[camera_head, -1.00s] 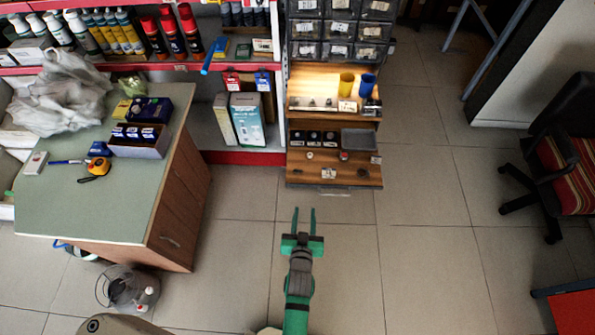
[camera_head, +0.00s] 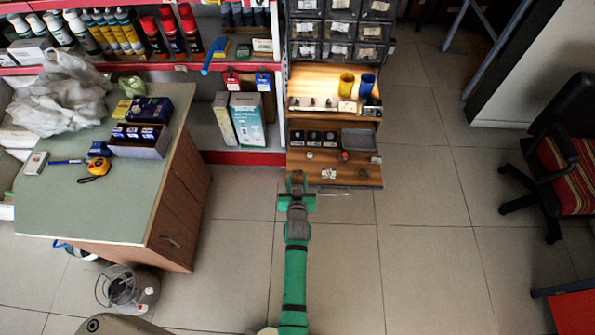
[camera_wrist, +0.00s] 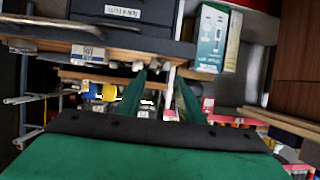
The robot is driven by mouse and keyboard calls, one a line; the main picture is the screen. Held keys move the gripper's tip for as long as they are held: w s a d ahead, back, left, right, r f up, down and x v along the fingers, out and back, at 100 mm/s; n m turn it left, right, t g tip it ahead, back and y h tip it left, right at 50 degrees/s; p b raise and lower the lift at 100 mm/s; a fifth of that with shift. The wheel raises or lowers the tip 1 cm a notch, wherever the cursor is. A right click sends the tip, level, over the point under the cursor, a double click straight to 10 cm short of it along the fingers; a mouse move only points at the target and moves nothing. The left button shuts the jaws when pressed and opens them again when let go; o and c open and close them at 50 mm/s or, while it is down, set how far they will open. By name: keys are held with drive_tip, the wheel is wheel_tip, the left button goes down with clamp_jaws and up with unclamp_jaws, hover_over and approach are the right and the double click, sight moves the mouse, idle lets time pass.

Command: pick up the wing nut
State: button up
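I cannot make out the wing nut for certain. Several small parts lie on the wooden lower shelf (camera_head: 350,181) of the parts rack, among them a small pale piece (camera_head: 310,155) and a small round reddish-grey piece (camera_head: 345,155), too small to name. My gripper (camera_head: 297,178) is at the front left edge of this shelf, and its fingers hide part of the wood there. In the wrist view my gripper (camera_wrist: 163,95) has its two green fingers apart, with nothing clearly held between them.
A dark tray (camera_head: 358,139) and black boxes stand at the back of the lower shelf. Yellow (camera_head: 346,85) and blue (camera_head: 367,86) cups stand on the lit shelf above. A green-topped counter (camera_head: 110,205) is on the left. The floor (camera_head: 430,260) to the right is open.

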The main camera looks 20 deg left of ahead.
sight(297, 176)
drive_tip(key=shift+x, duration=2.45)
drive_tip(key=shift+f, duration=0.2)
drive_tip(key=c, duration=0.7)
drive_tip(key=shift+s, duration=0.1)
